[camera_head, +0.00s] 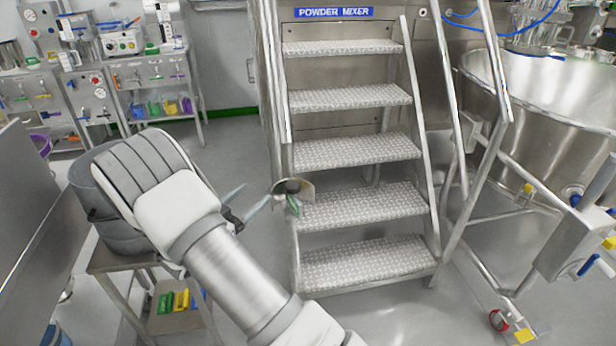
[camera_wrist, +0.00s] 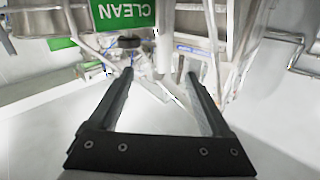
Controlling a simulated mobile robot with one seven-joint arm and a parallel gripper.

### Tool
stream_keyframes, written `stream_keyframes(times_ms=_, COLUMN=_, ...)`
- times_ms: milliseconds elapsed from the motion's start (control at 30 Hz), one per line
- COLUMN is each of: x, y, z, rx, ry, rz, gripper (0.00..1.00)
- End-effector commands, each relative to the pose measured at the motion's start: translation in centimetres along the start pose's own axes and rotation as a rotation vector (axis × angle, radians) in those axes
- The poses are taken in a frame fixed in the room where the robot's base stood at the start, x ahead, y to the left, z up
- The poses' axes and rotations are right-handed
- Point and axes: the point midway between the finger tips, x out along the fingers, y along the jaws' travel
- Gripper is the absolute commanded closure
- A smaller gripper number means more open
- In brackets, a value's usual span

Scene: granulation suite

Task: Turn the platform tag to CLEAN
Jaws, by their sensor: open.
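The platform tag (camera_head: 294,205) is at the left rail of the mixer steps, seen nearly edge-on as a small green piece below a dark knob (camera_head: 292,186) and a pale curved plate. In the wrist view a green panel of the tag (camera_wrist: 122,14) reads CLEAN upside down, cut off by the top edge. The dark knob (camera_wrist: 130,41) shows just beyond the left fingertip. My gripper (camera_head: 258,192) is open and empty, just left of the tag. In the wrist view its two fingers (camera_wrist: 158,72) are wide apart, with no visible contact with the tag.
The metal steps (camera_head: 355,150) with handrails rise under a POWDER MIXER sign (camera_head: 334,12). A large steel vessel (camera_head: 555,95) stands at the right. A low cart (camera_head: 130,262) carrying a grey round container is at the left. Equipment benches line the back left.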

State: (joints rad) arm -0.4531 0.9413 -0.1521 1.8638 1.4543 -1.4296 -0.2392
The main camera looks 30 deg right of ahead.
Motion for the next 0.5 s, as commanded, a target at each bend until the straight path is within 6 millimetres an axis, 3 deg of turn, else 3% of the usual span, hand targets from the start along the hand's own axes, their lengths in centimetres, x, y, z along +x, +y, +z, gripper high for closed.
stream_keyframes(times_ms=100, x=-2.6, y=2.0, z=0.9, rx=-0.054, ry=-0.014, rz=0.069, gripper=0.18)
stream_keyframes(times_ms=233, x=-3.8, y=3.2, z=1.5, rx=-0.083, ry=-0.021, rz=0.110, gripper=0.18)
stream_keyframes(times_ms=367, x=-3.3, y=3.6, z=1.6, rx=-0.087, ry=-0.021, rz=0.122, gripper=0.18)
stream_keyframes(times_ms=500, x=-1.0, y=3.9, z=1.7, rx=-0.086, ry=-0.021, rz=0.124, gripper=0.18)
